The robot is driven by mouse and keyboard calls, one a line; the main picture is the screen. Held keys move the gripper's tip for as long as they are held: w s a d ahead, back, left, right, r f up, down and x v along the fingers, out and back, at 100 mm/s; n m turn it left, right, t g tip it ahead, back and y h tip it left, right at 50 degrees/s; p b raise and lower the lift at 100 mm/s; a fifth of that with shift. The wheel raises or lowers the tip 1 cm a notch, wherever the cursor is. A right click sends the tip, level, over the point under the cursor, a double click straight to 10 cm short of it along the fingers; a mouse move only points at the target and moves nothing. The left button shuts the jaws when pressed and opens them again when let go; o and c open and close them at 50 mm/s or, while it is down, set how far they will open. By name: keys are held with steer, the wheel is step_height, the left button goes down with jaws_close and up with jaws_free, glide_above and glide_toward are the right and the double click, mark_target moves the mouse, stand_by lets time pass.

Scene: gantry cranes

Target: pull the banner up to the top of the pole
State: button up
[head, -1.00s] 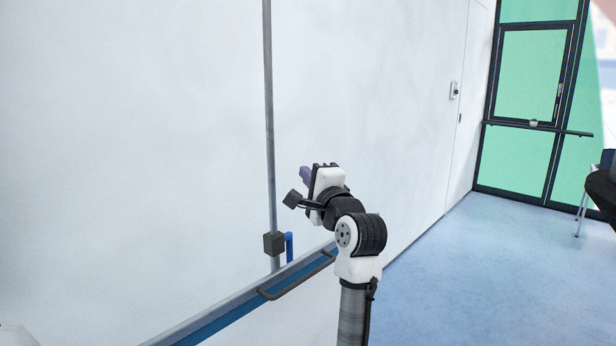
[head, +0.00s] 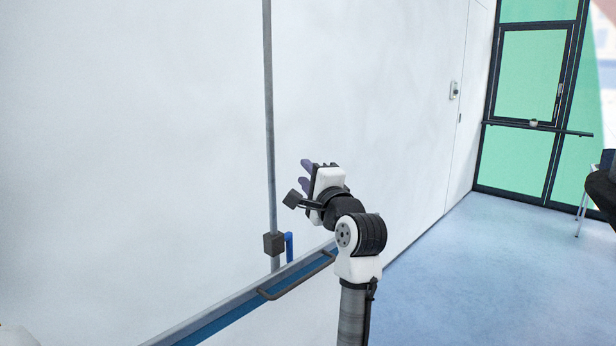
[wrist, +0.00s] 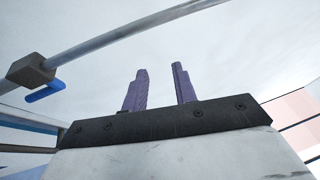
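The grey pole (head: 269,120) stands upright in front of the white wall in the head view and crosses the upper left of the wrist view (wrist: 140,38). A dark grey block (head: 274,243) sits low on the pole, with a blue handle (head: 289,247) on its right side. The block (wrist: 30,70) and blue handle (wrist: 45,91) also show at the left of the wrist view. A blue banner with a grey top bar (head: 215,308) hangs below the block, its lower part out of view. A dark loop handle (head: 297,278) is on it. My gripper (head: 306,173) is open and empty, right of the pole and above the blue handle.
The white wall (head: 150,130) fills the left and middle. A glazed door with green panes (head: 530,75) is at the far right, with a dark chair (head: 602,185) near it. The blue floor (head: 480,270) at right is clear.

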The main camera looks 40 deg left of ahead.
steer(key=shift+d, duration=0.1)
steer(key=b+v, duration=0.3)
steer(key=v, duration=1)
steer(key=shift+s+d+f, duration=0.1)
steer(key=shift+s+d, duration=0.1)
steer(key=shift+d, duration=0.05)
steer(key=b, duration=0.1)
glide_toward(307, 275)
steer(key=p+x, duration=0.1)
steer(key=x, duration=0.2)
steer(key=p+x, duration=0.1)
steer(key=x, duration=0.2)
steer(key=p+x, duration=0.1)
steer(key=x, duration=0.3)
steer(key=shift+a+f, duration=0.1)
steer(key=shift+f, duration=0.2)
jaws_close()
